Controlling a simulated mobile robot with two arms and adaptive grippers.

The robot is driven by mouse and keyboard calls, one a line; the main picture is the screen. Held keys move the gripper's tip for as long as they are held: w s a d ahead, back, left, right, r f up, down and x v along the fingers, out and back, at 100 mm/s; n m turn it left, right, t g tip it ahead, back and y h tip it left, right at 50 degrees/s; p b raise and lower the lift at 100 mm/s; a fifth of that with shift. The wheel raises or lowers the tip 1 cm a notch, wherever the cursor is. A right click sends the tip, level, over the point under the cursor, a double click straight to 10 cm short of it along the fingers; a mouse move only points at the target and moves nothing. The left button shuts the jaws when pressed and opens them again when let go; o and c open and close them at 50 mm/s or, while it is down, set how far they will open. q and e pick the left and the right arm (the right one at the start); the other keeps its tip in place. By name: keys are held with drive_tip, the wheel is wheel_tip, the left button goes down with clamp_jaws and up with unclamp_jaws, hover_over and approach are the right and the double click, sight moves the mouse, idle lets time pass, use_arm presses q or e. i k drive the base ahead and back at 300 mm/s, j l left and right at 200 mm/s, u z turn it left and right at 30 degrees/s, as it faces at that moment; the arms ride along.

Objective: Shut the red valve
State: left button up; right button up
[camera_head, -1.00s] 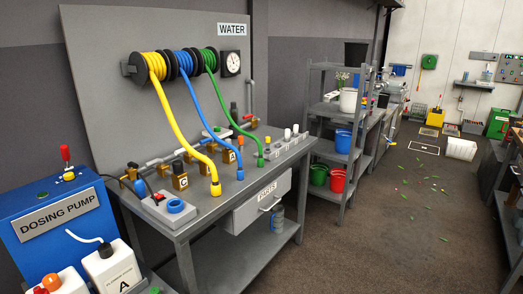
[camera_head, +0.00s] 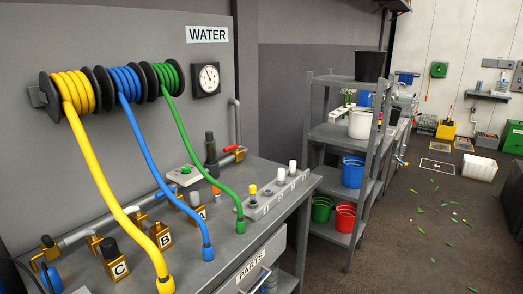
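A small red lever handle (camera_head: 229,148) sits on a brass valve body (camera_head: 239,155) at the back right of the grey bench, below the round gauge (camera_head: 206,79). A grey pipe (camera_head: 237,120) rises from behind it. Whether the valve is open or shut is too small to tell. Brass blocks marked C (camera_head: 118,265), B (camera_head: 160,235) and A (camera_head: 201,213) stand along the pipe at the left. Neither of my grippers shows in the head view.
Yellow (camera_head: 110,190), blue (camera_head: 155,170) and green (camera_head: 205,165) hoses hang from wall reels down to the bench, in front of the pipe. A grey shelf (camera_head: 343,135) with buckets stands right of the bench. The floor further right is mostly open, with scattered green bits.

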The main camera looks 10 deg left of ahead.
sight(228, 149)
drive_tip(key=i+u, duration=0.35)
drive_tip(key=i, duration=0.2)
drive_tip(key=i+l+u, duration=0.1)
drive_tip(key=i+u, duration=0.25)
drive_tip(key=i, duration=0.2)
drive_tip(key=i+l, duration=0.15)
drive_tip(key=l, duration=0.2)
drive_tip(key=i+l, duration=0.15)
drive_tip(key=l, duration=0.25)
drive_tip(key=i+l+u, duration=0.1)
drive_tip(key=l, duration=0.25)
drive_tip(key=i+l, duration=0.2)
drive_tip(key=l, duration=0.2)
